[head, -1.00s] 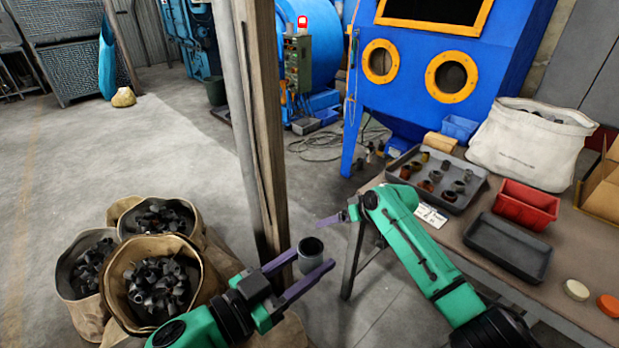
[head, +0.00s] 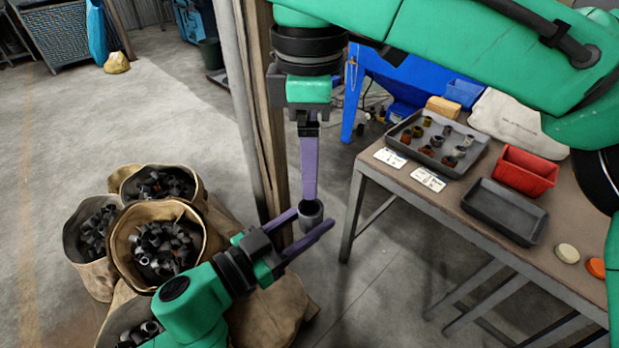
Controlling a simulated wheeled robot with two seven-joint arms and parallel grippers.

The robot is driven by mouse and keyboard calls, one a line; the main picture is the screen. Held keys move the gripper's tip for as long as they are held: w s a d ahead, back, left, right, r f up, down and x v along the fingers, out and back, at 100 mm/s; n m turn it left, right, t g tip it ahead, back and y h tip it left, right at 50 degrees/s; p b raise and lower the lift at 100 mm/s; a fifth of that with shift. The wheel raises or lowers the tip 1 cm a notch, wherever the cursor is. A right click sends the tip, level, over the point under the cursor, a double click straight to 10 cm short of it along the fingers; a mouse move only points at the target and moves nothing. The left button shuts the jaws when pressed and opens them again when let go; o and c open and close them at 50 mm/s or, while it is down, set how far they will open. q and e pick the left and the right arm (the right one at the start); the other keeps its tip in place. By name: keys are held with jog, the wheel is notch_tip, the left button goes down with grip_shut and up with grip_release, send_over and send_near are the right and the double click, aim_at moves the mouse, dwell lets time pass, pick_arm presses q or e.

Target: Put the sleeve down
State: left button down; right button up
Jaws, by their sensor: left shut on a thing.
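The sleeve (head: 311,214), a small dark grey open-topped cylinder, stands roughly upright between the purple fingers of my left gripper (head: 315,219). That gripper is shut on it and holds it in the air, left of the workbench. My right gripper (head: 309,194) hangs straight down from above, its purple finger reaching to the sleeve's top rim. It is seen edge-on, so I cannot tell its opening or whether it touches the sleeve. A dark tray (head: 437,143) with several brown and grey sleeves lies on the workbench (head: 408,192).
An empty dark tray (head: 504,212), a red bin (head: 525,171), white cards (head: 428,179) and two round lids are on the bench. Sacks of dark parts (head: 160,240) stand on the floor at left. A wooden post (head: 268,150) rises behind my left gripper.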

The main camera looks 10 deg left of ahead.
aim_at(310, 202)
notch_tip(310, 202, down, 9)
jog(key=shift+w+f, duration=0.1)
grip_shut()
pick_arm(q)
jog(key=shift+c, duration=1.3)
grip_release()
